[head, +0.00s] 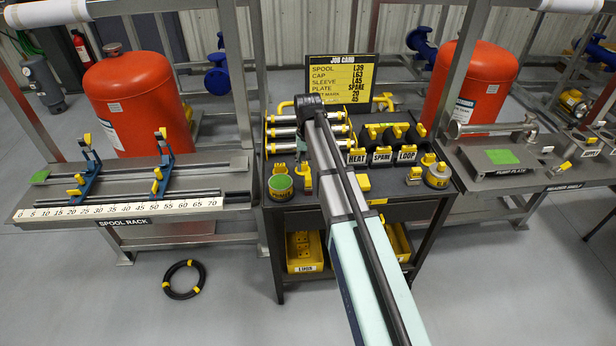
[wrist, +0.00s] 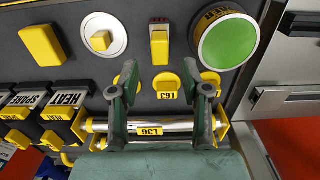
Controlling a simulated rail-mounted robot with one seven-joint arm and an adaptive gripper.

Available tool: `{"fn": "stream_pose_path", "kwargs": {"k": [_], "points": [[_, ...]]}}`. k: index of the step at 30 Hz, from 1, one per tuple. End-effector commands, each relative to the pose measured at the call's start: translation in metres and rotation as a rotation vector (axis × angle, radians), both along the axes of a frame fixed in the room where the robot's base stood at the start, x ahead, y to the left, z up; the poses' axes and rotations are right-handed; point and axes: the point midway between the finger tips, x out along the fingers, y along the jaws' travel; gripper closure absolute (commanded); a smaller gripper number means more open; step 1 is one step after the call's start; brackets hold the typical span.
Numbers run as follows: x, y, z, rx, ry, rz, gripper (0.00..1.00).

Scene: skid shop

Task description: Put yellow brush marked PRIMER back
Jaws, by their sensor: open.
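In the head view my arm hides most of the gripper.
A spool marked L36 (wrist: 150,129) lies close below the fingers in the wrist view. A white disc with a yellow knob (wrist: 103,40) and a yellow block (wrist: 43,45) sit nearby. HEAT, SPARE and LOOP holders (head: 382,156) and a job card (head: 344,78) stand on the cart.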

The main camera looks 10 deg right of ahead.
Motion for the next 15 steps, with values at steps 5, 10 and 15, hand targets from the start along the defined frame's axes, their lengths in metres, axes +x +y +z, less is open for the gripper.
{"fn": "stream_pose_path", "kwargs": {"k": [5, 10, 15], "points": [[0.001, 0.0, 0.029, 0.0, -0.002, 0.0, 0.53], [0.001, 0.0, 0.047, 0.0, -0.001, 0.0, 0.53], [0.0, 0.0, 0.054, 0.0, 0.001, 0.0, 0.53]]}}
